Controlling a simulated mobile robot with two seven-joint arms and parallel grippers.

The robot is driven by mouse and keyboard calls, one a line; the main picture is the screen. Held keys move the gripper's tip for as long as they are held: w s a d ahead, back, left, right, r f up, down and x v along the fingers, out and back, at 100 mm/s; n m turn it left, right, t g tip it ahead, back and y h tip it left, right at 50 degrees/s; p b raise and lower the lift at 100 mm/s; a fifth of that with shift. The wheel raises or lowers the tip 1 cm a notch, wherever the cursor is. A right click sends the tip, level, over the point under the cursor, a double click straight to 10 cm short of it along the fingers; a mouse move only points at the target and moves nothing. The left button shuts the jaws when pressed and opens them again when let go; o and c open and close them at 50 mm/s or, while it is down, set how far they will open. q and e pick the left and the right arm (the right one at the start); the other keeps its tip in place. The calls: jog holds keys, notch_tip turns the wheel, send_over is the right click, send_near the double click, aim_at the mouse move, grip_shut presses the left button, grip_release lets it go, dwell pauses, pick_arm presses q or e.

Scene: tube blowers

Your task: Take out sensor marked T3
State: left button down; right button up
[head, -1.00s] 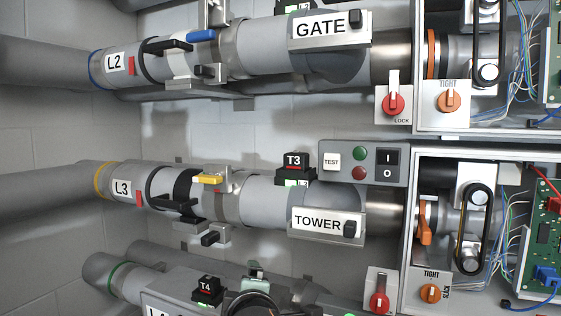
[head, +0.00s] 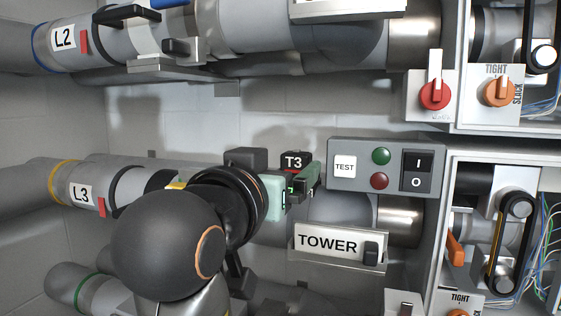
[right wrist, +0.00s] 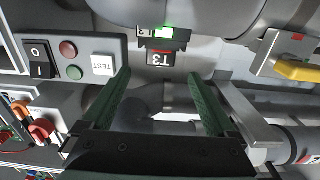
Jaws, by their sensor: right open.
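The T3 sensor (head: 293,161) is a black block with a white T3 label and red line, seated on top of the grey L3 tube. In the right wrist view the T3 sensor (right wrist: 159,59) shows upside down with a lit green display above its label. My right wrist hides part of the L3 tube. My left gripper is out of view.
A grey control box (head: 386,165) with TEST, green and red buttons and a rocker switch stands close right of the sensor. The TOWER plate (head: 335,246) is below. The L2 tube (head: 130,45) runs above. An open cabinet (head: 451,190) with belt and wires is at right.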

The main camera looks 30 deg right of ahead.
aim_at(294, 156)
jog(key=x, duration=0.3)
jog(key=shift+p, duration=0.3)
jog(key=shift+w+d+r, duration=0.15)
jog(key=shift+w+d, duration=0.05)
jog(key=p+x, duration=0.2)
jog(key=x, duration=0.1)
jog(key=shift+w+d, duration=0.2)
jog(key=shift+d, duration=0.1)
jog(key=shift+w+d, duration=0.25)
jog(key=c, duration=1.5)
jog(key=shift+o, duration=0.2)
